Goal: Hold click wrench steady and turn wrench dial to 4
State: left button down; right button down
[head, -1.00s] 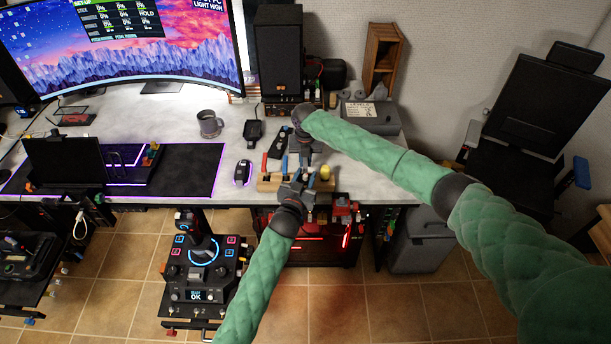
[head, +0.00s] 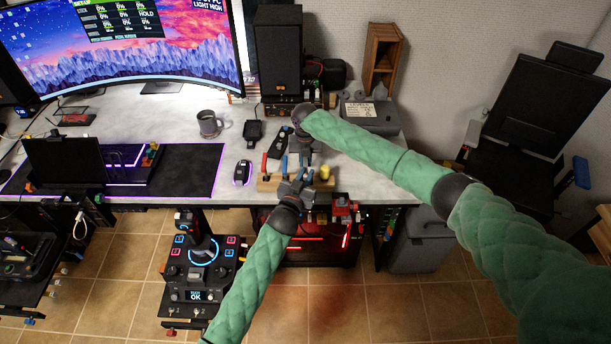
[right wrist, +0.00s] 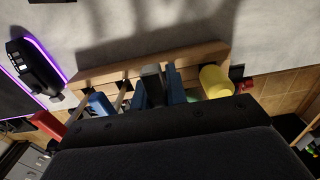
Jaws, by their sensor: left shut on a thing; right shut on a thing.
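A wooden tool rack (head: 268,183) sits at the table's front edge, with red, blue and yellow handles in it. The right wrist view shows the rack (right wrist: 205,54) with a dark grey upright tool, seemingly the click wrench (right wrist: 152,78), in its middle. My left gripper (head: 297,182) is shut at the front of the rack, at this tool. My right gripper (head: 303,146) comes from above and behind and is shut at the same spot. The grippers hide most of the wrench. Its dial and numbers cannot be read.
A grey box (head: 370,115) and a speaker (head: 279,50) are behind. A joystick panel (head: 203,270) stands below the edge.

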pick_arm(q)
jog(key=shift+r+m+g+h, duration=0.15)
jog(key=shift+m+g+h, duration=0.45)
jog(key=shift+m+h, duration=0.55)
jog(key=shift+g+h, duration=0.3)
jog(key=shift+h, duration=0.25)
pick_arm(e)
jog(key=shift+f, duration=0.1)
pick_arm(q)
jog(key=c, duration=1.5)
grip_release()
jog(key=shift+a, duration=0.1)
jog(key=shift+o, duration=0.2)
jog(key=shift+s+f, duration=0.1)
jog(key=shift+f, duration=0.1)
jog(key=v, duration=1.2)
pick_arm(e)
jog(key=c, duration=1.3)
grip_release()
